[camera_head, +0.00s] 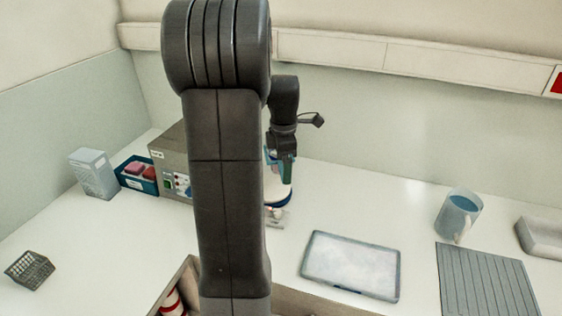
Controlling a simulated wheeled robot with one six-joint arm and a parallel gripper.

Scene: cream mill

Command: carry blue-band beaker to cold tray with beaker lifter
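The cold tray is probably the flat frosted white tray (350,265) with a dark rim, lying empty on the bench right of my arm. A pale beaker with a dark blue band (281,197) stands behind my arm, its left side hidden. My gripper (284,156) points down just above it, partly covered by my own arm link. A teal piece (289,172), perhaps the beaker lifter, shows at my fingers and reaches down beside the beaker. I cannot tell whether my fingers are closed on it or whether it grips the beaker.
A grey instrument box (172,161) stands left of the beaker, with a blue bin (137,183) and a carton (94,174) beyond it. A dark basket (29,270) is far left. A jug (459,216), a ribbed grey mat (486,284) and a pale block (541,237) are right. Bench between beaker and tray looks clear.

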